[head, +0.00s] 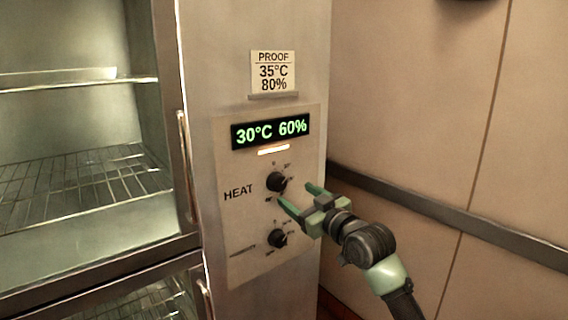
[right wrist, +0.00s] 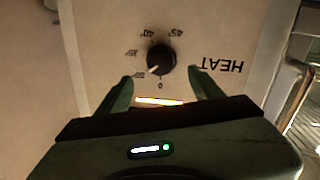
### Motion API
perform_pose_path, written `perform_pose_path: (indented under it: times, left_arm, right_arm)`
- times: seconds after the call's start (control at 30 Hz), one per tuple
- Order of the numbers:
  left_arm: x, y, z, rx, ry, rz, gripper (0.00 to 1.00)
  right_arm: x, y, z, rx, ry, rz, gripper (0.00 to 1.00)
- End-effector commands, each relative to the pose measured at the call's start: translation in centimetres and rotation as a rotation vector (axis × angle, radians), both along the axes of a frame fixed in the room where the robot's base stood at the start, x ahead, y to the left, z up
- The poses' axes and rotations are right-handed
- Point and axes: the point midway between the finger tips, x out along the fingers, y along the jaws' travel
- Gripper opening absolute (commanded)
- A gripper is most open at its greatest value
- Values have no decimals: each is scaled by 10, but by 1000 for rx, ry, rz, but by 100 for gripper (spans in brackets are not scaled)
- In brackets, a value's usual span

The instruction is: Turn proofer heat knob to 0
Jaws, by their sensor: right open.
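The black heat knob (head: 276,181) is on the proofer's control panel (head: 232,215), beside the word HEAT. In the right wrist view the heat knob (right wrist: 160,60) shows upside down, with its pale pointer toward the lower left, near the 30 mark; the 0 mark is straight below the knob. My right gripper (head: 298,196) is open and empty in front of the panel, just right of and below the knob. In the right wrist view its fingers (right wrist: 160,78) are spread to either side below the knob, apart from it. My left gripper is not in view.
A second black knob (head: 277,239) is lower on the panel. The green display (head: 270,132) reads 30°C 60%, with a lit orange bar (head: 273,150) under it. A card (head: 273,71) above reads PROOF 35°C 80%. Wire racks (head: 80,185) are at left; a wall rail (head: 440,212) is at right.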

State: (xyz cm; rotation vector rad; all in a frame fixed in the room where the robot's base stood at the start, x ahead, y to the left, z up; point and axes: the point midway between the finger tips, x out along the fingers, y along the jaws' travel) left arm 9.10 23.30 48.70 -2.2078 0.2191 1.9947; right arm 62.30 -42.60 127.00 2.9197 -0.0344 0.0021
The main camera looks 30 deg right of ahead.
Motion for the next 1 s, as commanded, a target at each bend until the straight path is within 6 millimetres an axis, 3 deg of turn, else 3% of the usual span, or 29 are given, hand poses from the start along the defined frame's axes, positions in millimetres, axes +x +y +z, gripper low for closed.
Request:
perform_pose_path:
  times: [0.17,0.53,0.93,1.0]
  left_arm:
    - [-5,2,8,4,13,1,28]
    - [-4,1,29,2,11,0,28]
    - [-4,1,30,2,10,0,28]
    - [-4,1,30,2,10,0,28]
  right_arm:
    - [15,-2,3,3,8,-2,66]
    - [69,-3,2,3,6,0,66]
    - [78,-3,0,-1,5,0,66]
    - [78,-3,0,0,5,0,50]
